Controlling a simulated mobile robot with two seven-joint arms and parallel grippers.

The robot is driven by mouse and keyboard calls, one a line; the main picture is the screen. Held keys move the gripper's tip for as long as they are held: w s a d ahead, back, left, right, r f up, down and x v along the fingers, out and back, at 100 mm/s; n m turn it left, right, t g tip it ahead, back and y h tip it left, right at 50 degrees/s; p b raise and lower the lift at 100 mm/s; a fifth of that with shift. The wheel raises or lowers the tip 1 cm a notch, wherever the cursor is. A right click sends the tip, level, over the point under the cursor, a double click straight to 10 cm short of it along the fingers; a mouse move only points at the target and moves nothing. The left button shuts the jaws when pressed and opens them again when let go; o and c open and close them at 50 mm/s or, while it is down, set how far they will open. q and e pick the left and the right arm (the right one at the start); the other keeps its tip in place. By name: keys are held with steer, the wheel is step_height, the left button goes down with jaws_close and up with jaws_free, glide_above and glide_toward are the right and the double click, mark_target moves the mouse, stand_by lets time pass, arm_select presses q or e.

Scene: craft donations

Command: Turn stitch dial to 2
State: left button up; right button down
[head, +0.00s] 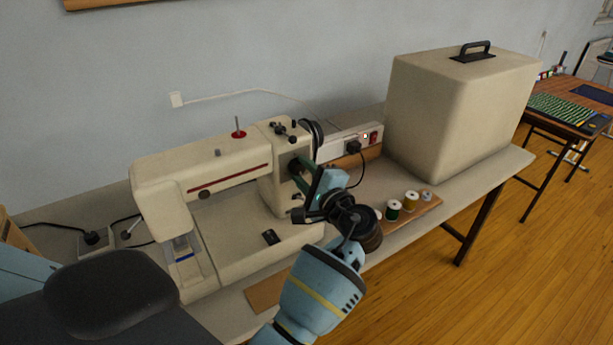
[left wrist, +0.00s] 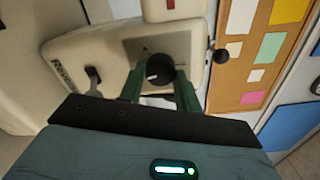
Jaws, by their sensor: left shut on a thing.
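The sewing machine (head: 215,172) is cream with a red stripe and stands on the table. Its stitch dial (head: 294,167) is a dark round knob on a grey plate on the machine's right-hand column. In the left wrist view the dial (left wrist: 161,68) shows a white mark on its left side; I cannot read any numbers around it. My left gripper (head: 305,174) is at the dial, its green fingers on either side of the knob and shut on it. In the left wrist view the gripper (left wrist: 160,82) partly hides the plate. My right gripper is not in view.
A large beige case (head: 450,115) with a black handle stands on the table (head: 490,180) to the right. Several thread spools (head: 410,200) stand on a small board right of my left gripper. A power strip (head: 350,142) with a plugged-in cord lies behind it.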

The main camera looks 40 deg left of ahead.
arm_select(q)
steer(key=n+b, duration=0.3)
steer(key=n, duration=0.3)
steer(key=shift+f, duration=0.1)
steer(key=n+b, duration=0.2)
steer(key=n, duration=0.1)
steer(key=shift+r+n+b, duration=0.2)
steer(key=shift+n+b, duration=0.2)
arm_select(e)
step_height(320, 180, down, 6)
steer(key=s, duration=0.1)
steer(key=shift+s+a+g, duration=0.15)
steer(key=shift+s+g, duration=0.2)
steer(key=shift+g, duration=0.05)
arm_select(q)
steer(key=o, duration=1)
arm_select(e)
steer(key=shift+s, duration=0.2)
